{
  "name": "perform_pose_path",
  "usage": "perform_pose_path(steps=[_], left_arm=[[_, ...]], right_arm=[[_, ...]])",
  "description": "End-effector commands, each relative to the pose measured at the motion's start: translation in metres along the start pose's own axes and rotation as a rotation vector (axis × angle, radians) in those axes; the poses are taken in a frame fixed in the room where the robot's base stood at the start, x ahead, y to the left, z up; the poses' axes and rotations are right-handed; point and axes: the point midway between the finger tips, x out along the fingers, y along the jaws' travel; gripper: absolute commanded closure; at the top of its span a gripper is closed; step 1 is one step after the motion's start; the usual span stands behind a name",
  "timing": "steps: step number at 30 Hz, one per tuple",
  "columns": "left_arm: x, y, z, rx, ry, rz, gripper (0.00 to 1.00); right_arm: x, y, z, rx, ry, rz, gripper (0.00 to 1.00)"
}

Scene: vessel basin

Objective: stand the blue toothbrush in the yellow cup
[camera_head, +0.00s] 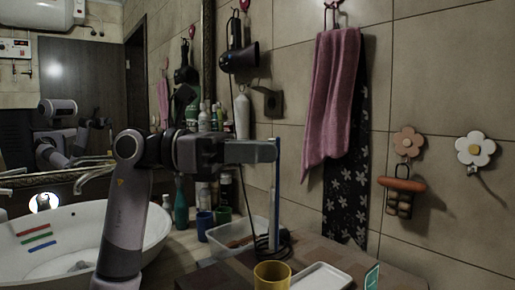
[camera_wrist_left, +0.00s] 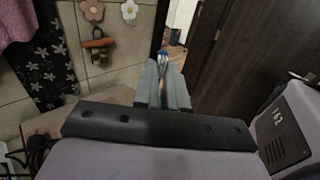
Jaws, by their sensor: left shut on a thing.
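My left gripper (camera_head: 268,151) is shut on the blue toothbrush (camera_head: 276,195), which hangs close to upright below the fingers. The yellow cup (camera_head: 272,276) stands on the counter at the bottom of the head view. The toothbrush's lower part comes down above and behind the cup's rim; I cannot tell whether it is over the opening. In the left wrist view the fingers (camera_wrist_left: 162,90) close around the toothbrush, and its blue-tipped end (camera_wrist_left: 162,56) shows between them. The cup is not visible in the wrist view. My right gripper is not in view.
A white dish (camera_head: 322,277) and a green card (camera_head: 372,277) lie right of the cup. A black cable (camera_head: 268,246) is coiled behind it. A pale tray (camera_head: 219,243), a blue cup (camera_head: 204,224) and several bottles stand farther back. The basin (camera_head: 150,238) is at left.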

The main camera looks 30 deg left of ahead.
Motion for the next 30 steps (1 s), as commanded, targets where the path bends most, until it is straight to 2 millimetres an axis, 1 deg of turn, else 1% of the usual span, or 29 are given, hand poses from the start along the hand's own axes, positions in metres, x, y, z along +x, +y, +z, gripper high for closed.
perform_pose_path(steps=[1, 9, 17, 24, 30], left_arm=[[0.000, 0.000, -0.008, 0.000, 0.000, -0.001, 1.00], [0.000, 0.000, -0.030, 0.000, 0.002, 0.000, 1.00], [0.000, 0.000, -0.051, 0.000, 0.002, 0.001, 1.00], [0.000, 0.000, -0.070, -0.001, 0.001, 0.000, 1.00], [0.000, 0.000, -0.082, 0.000, 0.002, 0.000, 1.00]], right_arm=[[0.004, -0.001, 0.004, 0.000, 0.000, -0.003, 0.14], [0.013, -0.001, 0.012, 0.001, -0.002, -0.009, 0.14], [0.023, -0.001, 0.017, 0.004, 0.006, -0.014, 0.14], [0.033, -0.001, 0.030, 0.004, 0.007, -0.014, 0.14], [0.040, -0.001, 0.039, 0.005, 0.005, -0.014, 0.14]])
